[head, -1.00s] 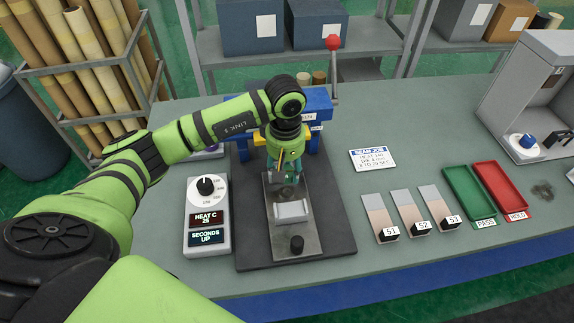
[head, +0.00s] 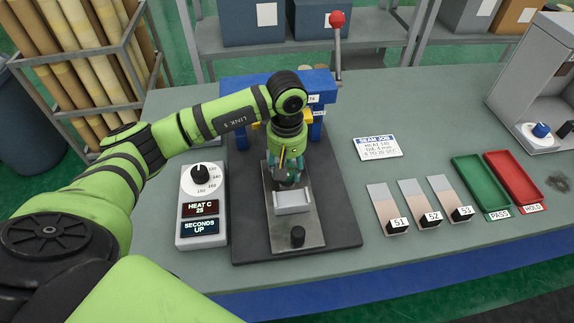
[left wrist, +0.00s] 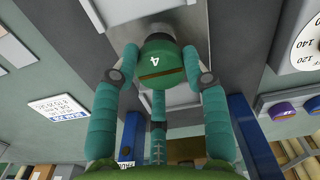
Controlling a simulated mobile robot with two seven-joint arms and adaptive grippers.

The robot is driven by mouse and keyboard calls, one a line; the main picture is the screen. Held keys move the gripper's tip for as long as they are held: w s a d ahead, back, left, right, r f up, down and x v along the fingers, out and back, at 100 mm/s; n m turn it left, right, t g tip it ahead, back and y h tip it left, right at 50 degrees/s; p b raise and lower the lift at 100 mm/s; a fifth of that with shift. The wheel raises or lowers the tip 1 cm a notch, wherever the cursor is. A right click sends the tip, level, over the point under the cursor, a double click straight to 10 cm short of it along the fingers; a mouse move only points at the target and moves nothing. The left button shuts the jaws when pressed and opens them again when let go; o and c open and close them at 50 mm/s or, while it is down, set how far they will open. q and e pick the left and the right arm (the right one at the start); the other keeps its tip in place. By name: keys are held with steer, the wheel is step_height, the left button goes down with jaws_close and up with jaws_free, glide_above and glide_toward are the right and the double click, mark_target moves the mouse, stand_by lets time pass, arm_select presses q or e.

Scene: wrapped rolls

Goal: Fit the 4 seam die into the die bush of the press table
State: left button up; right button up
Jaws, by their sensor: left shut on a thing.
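The seam die (left wrist: 161,57), green and marked 4, sits between the teal fingers of my left gripper (left wrist: 160,75). My left gripper is shut on it and also shows in the head view (head: 287,178), pointing down over the press table. The press table (head: 298,222) is a grey metal plate on a dark base, with a pale raised block (head: 293,203) just in front of the fingers. The die bush cannot be made out, and the gap below the die is not clear. My right gripper is not in view.
The blue press frame (head: 316,130) with a red-knobbed lever (head: 337,35) stands behind my left arm. A heat control box (head: 202,208) is left of the base. Strips, a green tray (head: 480,183) and a red tray (head: 514,178) lie right. The front right bench is clear.

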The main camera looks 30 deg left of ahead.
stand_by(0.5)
arm_select(q)
steer(key=shift+b, duration=0.45)
stand_by(0.5)
steer(key=shift+b, duration=0.3)
steer(key=shift+f+b, duration=1)
steer(key=shift+b, duration=0.05)
